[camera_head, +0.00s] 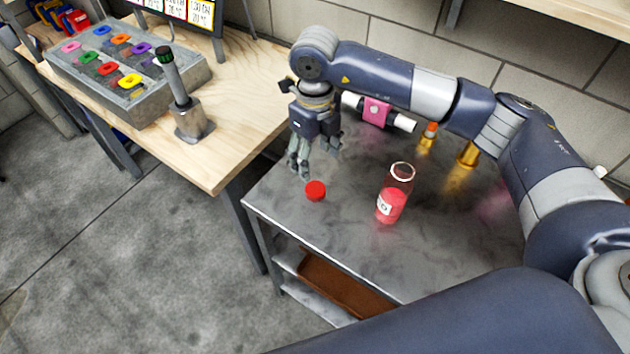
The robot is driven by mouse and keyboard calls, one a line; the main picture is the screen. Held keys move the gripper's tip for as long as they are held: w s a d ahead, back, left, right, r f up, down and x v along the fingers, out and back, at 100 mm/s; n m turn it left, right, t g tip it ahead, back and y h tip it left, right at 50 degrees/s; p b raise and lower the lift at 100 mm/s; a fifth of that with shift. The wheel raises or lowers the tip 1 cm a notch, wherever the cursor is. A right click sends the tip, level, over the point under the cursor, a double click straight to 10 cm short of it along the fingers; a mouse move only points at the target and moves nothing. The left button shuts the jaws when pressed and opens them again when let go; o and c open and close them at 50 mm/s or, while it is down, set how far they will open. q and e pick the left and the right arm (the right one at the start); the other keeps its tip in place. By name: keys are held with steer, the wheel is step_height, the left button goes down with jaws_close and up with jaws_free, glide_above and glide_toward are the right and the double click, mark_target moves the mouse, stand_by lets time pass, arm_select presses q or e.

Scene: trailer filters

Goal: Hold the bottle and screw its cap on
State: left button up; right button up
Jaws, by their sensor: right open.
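The bottle (392,196) is clear glass with pink-red contents and a white label. It stands upright and uncapped on the metal table (330,262). The red cap (316,190) lies on the same table, to the left of the bottle and apart from it. My right gripper (299,172) is open and points down, just above and to the left of the cap. Nothing shows between its fingers. Whether a finger touches the cap is too small to tell. My left gripper is not in view.
A pink-banded white cylinder (376,112) and brass pieces (467,155) are at the table's back. The table's front is clear.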

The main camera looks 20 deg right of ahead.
mark_target(315, 189)
step_height(315, 189, down, 3)
steer(key=shift+s+f+p, duration=0.15)
steer(key=shift+f+p, duration=0.05)
steer(key=shift+p, duration=0.2)
step_height(315, 189, down, 2)
steer(key=shift+f, duration=0.1)
steer(key=shift+f+p, duration=0.2)
steer(key=shift+p, duration=0.15)
step_height(315, 189, down, 4)
steer(key=shift+r+p, duration=0.2)
steer(key=shift+p, duration=0.5)
steer(key=shift+f, duration=0.55)
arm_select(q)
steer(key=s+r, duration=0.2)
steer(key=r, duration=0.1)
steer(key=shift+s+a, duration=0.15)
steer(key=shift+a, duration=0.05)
